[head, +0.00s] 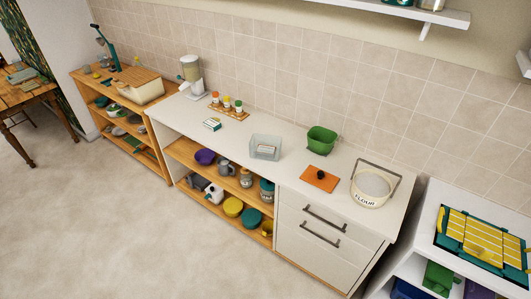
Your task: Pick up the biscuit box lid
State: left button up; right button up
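A flat orange-brown lid (320,179) with a dark round knob lies on the white countertop, left of the flour container. It may be the biscuit box lid, but I can read no label on it. A clear, open-topped rectangular box (265,141) stands to its left with a small pale labelled item inside; I cannot tell if this is the biscuit box. Neither of my grippers shows in the head view.
A white flour container (371,191) with a raised handle stands right of the lid, and a green container (321,140) stands behind it. A small green-and-white box (212,124), a spice rack (229,107) and a dispenser (191,75) are farther left. Open floor (150,240) lies in front.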

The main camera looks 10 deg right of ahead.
aim_at(322, 179)
jog(key=k, duration=1.2)
jog(key=z, duration=0.7)
jog(key=i, duration=1.45)
jog(key=u, duration=0.35)
